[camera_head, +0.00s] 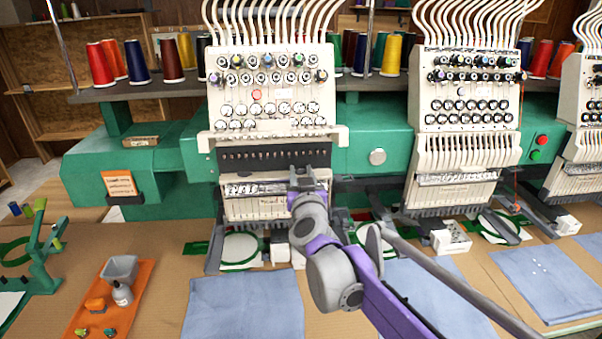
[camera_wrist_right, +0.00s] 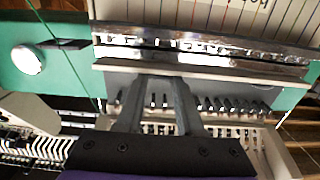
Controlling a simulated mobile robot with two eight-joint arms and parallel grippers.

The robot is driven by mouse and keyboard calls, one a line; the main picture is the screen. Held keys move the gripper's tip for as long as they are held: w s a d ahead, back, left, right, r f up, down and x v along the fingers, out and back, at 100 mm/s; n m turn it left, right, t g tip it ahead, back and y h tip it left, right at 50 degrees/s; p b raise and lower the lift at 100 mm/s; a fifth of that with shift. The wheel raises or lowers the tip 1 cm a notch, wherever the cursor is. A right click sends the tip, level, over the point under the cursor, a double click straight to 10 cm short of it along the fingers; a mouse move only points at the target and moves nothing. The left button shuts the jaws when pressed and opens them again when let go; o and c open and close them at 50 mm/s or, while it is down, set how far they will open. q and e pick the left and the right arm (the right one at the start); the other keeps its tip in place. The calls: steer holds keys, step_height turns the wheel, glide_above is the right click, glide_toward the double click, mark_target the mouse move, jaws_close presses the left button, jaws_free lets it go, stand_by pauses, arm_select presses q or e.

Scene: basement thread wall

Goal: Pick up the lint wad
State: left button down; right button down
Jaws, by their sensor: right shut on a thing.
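My right gripper (camera_head: 308,182) is raised in front of the lower part of the middle-left embroidery head (camera_head: 265,100). In the right wrist view its two grey fingers (camera_wrist_right: 158,85) reach up to that head's pale lower bar (camera_wrist_right: 215,82). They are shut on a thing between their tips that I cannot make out. No lint wad can be told apart in either view; it may be hidden between the fingers. My left gripper is not in view.
A second embroidery head (camera_head: 465,110) stands to the right. Blue cloths (camera_head: 245,305) lie on the table below. An orange tray (camera_head: 90,310) with a grey bin (camera_head: 119,268) and a small bottle (camera_head: 122,293) is at the left. Thread cones (camera_head: 138,62) line the shelf.

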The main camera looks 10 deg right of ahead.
steer(key=shift+r, duration=0.15)
steer(key=shift+r, duration=0.25)
steer(key=s+b, duration=0.2)
steer(key=s, duration=1.6)
steer(key=shift+r, duration=0.35)
steer(key=shift+w+f, duration=0.1)
